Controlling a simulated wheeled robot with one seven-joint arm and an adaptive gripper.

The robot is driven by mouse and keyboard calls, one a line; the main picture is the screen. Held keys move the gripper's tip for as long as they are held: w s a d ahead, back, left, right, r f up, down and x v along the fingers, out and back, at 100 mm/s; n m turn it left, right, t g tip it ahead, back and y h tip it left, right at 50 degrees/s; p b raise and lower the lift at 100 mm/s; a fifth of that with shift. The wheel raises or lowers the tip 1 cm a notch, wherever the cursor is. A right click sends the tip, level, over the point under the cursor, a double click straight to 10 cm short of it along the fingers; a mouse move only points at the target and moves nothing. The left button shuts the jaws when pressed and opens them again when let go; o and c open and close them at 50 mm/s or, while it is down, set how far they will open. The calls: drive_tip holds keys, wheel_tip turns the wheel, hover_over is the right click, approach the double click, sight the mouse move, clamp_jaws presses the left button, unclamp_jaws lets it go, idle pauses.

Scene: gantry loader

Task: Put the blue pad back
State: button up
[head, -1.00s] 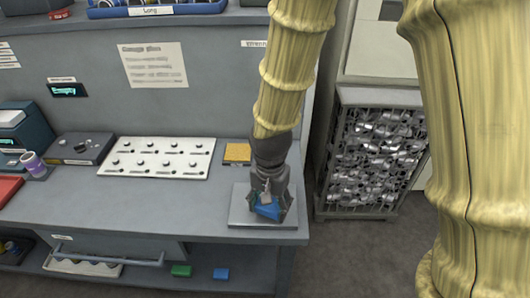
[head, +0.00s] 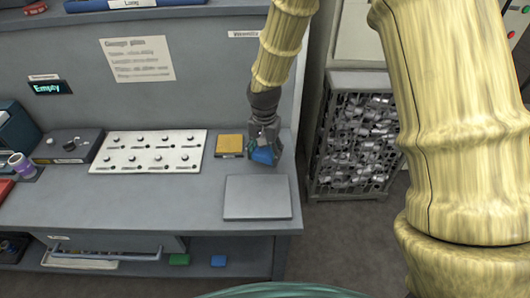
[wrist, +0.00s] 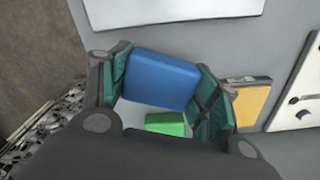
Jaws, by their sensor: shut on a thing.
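The blue pad (head: 264,155) is held between the fingers of my gripper (head: 263,150), above the back right of the bench. In the wrist view the blue pad (wrist: 160,78) sits between the two dark green finger pads of my gripper (wrist: 160,95). A green block (wrist: 166,124) shows past it on a pale surface; the head view hides this spot behind my gripper. A yellow pad (head: 230,144) lies on a dark base just left of my gripper; it also shows in the wrist view (wrist: 249,103).
A bare grey plate (head: 257,197) lies at the bench's front right. A white board with knobs (head: 150,152) is left of the yellow pad. Another blue block (head: 219,261) and a green block (head: 179,259) lie on the lower shelf. A mesh bin (head: 355,135) stands right of the bench.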

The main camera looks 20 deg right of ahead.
sight(265, 156)
drive_tip(key=shift+w+d+f, duration=0.1)
drive_tip(key=shift+w+d, duration=0.15)
drive_tip(key=shift+w, duration=0.25)
drive_tip(key=shift+w+d, duration=0.2)
drive_tip(key=shift+w, duration=0.3)
drive_tip(key=shift+f+p, duration=0.85)
drive_tip(key=shift+f, duration=0.9)
drive_tip(key=shift+f, duration=0.1)
drive_tip(key=o, duration=1.1)
drive_tip(key=shift+c, duration=0.2)
drive_tip(key=shift+r+b, duration=1.55)
drive_tip(key=shift+r, duration=4.6)
